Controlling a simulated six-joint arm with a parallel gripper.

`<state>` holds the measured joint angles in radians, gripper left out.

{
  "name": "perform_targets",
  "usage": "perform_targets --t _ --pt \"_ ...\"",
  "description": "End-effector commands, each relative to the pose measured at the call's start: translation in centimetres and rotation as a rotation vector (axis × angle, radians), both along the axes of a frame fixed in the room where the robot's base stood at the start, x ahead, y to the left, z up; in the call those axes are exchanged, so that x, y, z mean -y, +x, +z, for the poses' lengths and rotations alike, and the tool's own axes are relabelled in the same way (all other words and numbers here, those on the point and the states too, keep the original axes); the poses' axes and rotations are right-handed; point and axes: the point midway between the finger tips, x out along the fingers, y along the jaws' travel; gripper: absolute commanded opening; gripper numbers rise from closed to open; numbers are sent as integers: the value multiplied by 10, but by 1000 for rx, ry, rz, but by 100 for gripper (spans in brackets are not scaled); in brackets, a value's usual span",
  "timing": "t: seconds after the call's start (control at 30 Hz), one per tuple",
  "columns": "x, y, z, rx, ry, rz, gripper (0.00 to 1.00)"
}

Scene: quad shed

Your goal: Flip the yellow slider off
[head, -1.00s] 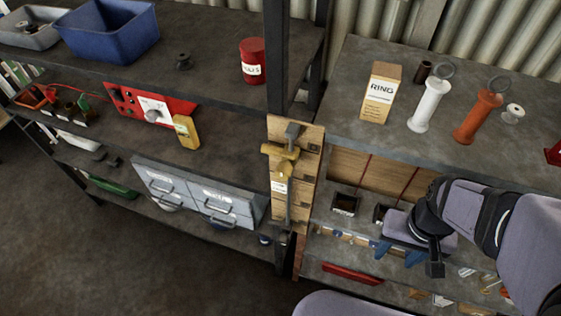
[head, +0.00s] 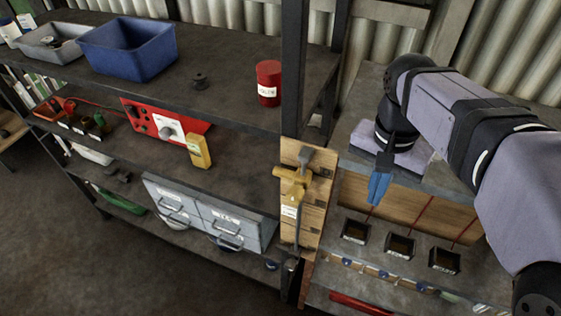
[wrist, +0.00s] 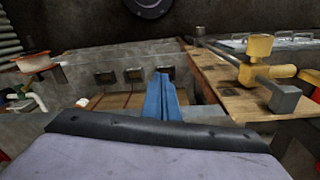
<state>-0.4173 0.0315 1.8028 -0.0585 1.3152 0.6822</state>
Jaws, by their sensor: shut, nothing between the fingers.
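A yellow slider (head: 294,184) sits on an upright wooden board (head: 302,228) at the shelf post in the head view, along a grey bar. It shows at the right of the wrist view as a yellow block (wrist: 258,48) with a crosspiece, near a grey block. My gripper (head: 377,190) has blue fingers and is to the right of the board, apart from the slider. In the wrist view my gripper (wrist: 161,95) is shut and empty, with the slider to its right.
Three dark square holders (head: 400,247) line the right shelf below my gripper. The left shelves hold a yellow box (head: 199,151), a red box with a dial (head: 165,130), a red can (head: 268,82) and grey drawers (head: 204,213). A dark post (head: 293,70) stands above the board.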

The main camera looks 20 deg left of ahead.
Motion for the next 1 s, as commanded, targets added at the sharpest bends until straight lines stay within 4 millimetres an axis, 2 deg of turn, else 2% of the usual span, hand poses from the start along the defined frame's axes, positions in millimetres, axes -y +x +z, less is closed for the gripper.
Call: perform_targets --t 0.1,0.37,0.5,0.8,1.0 --pt "-28 2 27 14 -5 -41 0" --pt "-76 -9 80 40 -15 -140 0" --pt "-107 -16 104 66 -11 -121 0" --pt "-175 -24 134 140 15 135 0" --pt "-197 -29 142 166 25 233 0"
